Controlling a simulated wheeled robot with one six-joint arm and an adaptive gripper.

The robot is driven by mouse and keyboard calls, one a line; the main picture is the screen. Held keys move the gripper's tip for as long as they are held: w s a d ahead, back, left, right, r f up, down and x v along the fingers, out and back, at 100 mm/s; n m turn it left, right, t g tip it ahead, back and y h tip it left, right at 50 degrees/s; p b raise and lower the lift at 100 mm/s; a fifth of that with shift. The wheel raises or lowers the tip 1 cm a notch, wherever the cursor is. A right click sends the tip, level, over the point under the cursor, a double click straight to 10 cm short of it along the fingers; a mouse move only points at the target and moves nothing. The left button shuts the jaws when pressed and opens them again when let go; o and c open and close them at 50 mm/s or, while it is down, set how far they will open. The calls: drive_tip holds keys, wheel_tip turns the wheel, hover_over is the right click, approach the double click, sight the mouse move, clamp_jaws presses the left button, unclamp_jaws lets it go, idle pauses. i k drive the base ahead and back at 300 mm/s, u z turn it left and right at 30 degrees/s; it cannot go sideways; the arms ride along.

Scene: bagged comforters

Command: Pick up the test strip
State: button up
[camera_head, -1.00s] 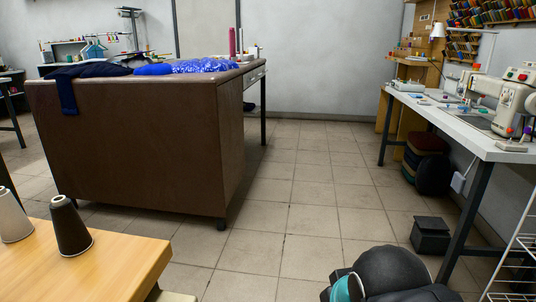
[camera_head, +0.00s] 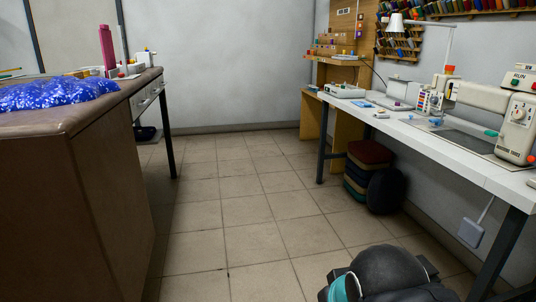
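I cannot make out a test strip in the head view. Small blue and pale items (camera_head: 381,115) lie on the white sewing table (camera_head: 446,150) at the right, too small to identify. My gripper is not in view; only a dark rounded part of my arm with a teal band shows at the bottom right.
A large brown table (camera_head: 65,215) with shiny blue fabric (camera_head: 55,94) stands at the left. A tiled floor aisle (camera_head: 235,205) lies clear ahead. A stack of cushions (camera_head: 369,172) is under the white table. A sewing machine (camera_head: 500,110) stands on it.

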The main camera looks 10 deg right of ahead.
sight(361, 104)
drive_tip(key=z, duration=0.4)
drive_tip(key=i, duration=3.75)
drive_tip(key=z, duration=0.75)
